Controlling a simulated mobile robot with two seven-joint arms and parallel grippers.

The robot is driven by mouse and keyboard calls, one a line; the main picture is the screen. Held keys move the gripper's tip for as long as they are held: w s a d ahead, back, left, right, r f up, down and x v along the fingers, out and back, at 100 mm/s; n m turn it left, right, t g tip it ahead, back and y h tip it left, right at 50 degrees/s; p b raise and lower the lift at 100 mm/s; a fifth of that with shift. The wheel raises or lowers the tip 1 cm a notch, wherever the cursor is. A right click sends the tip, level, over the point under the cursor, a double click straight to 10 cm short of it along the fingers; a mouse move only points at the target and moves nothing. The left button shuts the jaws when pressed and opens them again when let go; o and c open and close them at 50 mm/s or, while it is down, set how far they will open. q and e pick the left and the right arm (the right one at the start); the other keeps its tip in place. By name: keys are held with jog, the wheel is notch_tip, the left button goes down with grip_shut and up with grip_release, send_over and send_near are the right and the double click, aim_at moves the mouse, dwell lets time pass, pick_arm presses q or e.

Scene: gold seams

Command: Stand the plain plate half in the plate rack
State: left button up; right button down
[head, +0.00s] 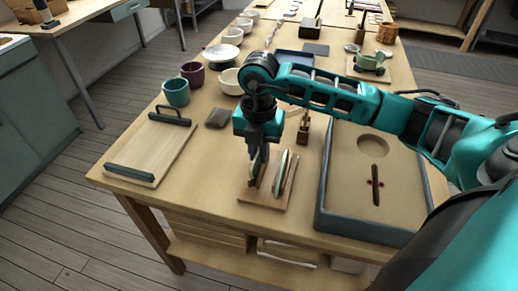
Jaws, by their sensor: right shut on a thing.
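The plate rack (268,203) is a small wooden base near the front middle of the table. My right gripper (257,172) points down over its left part. It is shut on a pale, thin piece, which I take to be the plain plate half (264,165). The piece is upright, edge-on and partly hidden by the fingers. I cannot tell whether its lower edge touches the rack. Another pale plate half (281,172) stands upright in the rack just to the right, apart from the gripper. My left gripper is not in view.
A dark-rimmed sand tray (320,212) is close on the right. A wooden board with dark handles (152,150) lies on the left. A teal mug (176,93), a purple mug (193,74) and bowls stand behind. Bare table lies between board and rack.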

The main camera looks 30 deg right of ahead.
jog(key=shift+f+b, duration=0.4)
jog(key=shift+f, duration=0.25)
dwell(0.8)
jog(key=c, duration=0.6)
grip_release()
dwell(0.4)
jog(key=shift+r+p, duration=0.7)
jog(key=shift+r, duration=0.15)
jog(key=shift+r+p, duration=1.75)
jog(key=shift+r, duration=0.45)
